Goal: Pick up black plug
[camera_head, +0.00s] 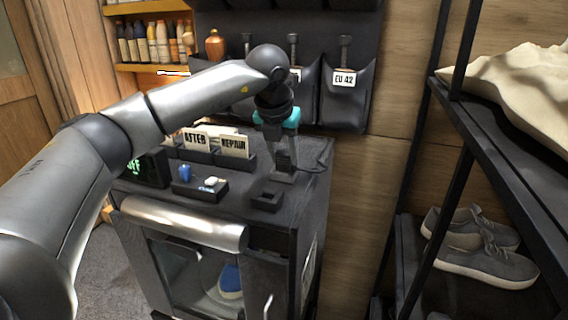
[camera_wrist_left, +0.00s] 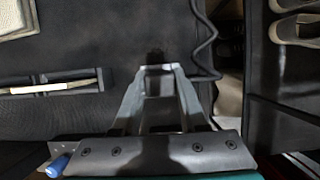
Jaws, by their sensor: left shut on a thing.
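My left gripper (camera_head: 284,168) reaches down over the black top of the cabinet, near its back right. It is shut on the black plug (camera_head: 285,158), which is dark and partly hidden between the fingers. In the left wrist view, the fingers of my left gripper (camera_wrist_left: 160,72) close around the dark plug (camera_wrist_left: 158,85). A black cord (camera_wrist_left: 207,38) curves beside the fingertips on the right. I cannot tell clearly whether the plug touches the surface beneath. My right gripper is out of view.
A small black block (camera_head: 266,196) lies in front of the gripper on the cabinet top (camera_head: 240,203). A black tray (camera_head: 187,190) with small items and card holders labelled AFTER and REPAIR (camera_head: 235,147) stand to the left. A shelf with grey sneakers (camera_head: 485,262) is at right.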

